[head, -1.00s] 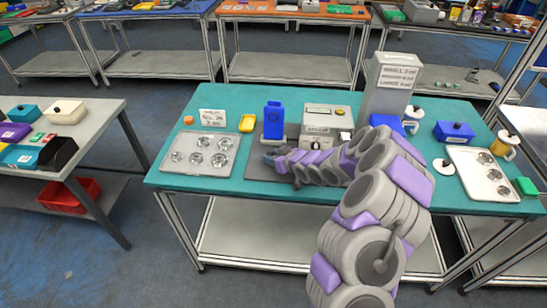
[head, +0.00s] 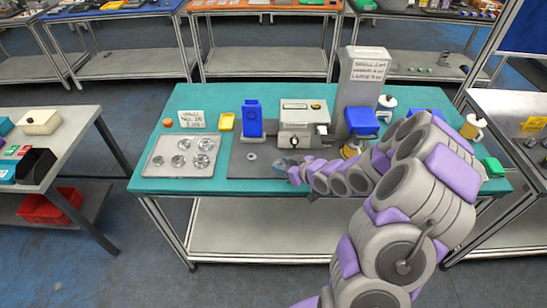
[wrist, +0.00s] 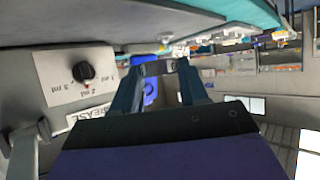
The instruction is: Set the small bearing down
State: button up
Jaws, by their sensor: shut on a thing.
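My gripper (head: 285,165) is low over the right part of the dark grey mat (head: 237,168), in front of the grease machine. In the wrist view my gripper (wrist: 162,68) has its fingertips close together on a small dark piece with a ring-like mark, which appears to be the small bearing (wrist: 172,66). In the head view the held piece is too small to make out. A small light ring (head: 251,156) lies on the mat to the left of my gripper, apart from it. I cannot tell whether it is a bearing or a fixture.
A grey tray (head: 169,169) with several round bearings lies left of the mat. A blue device (head: 252,120) and the grey machine (head: 305,132) stand behind it. A tall labelled dispenser (head: 361,88) is behind my arm. The teal table front (head: 225,184) is clear.

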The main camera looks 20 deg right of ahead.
jog(key=shift+s+d+r, duration=0.1)
jog(key=shift+s+d, duration=0.15)
jog(key=shift+s, duration=0.25)
jog(key=shift+s+d, duration=0.2)
jog(key=shift+s, duration=0.25)
jog(key=w+a+r+m+t+h, duration=0.2)
jog(key=w+a+r+m+h, duration=0.35)
jog(key=w+a+r, duration=0.4)
jog(key=s+d+f+n+y, duration=0.1)
jog(key=s+d+f, duration=0.1)
jog(key=d+f, duration=0.1)
jog(key=s+d+f+n+g+y, duration=0.1)
jog(key=s+d+f+n+y, duration=0.1)
jog(key=s+d+f, duration=0.1)
jog(key=s+d+f+n+y, duration=0.2)
jog(key=s+d+f, duration=0.1)
jog(key=shift+g, duration=0.3)
jog(key=shift+s+d+f+n+y, duration=0.15)
jog(key=shift+s, duration=0.25)
jog(key=shift+s+d+f+n+y, duration=0.1)
jog(key=shift+s+d, duration=0.05)
jog(key=shift+s, duration=0.2)
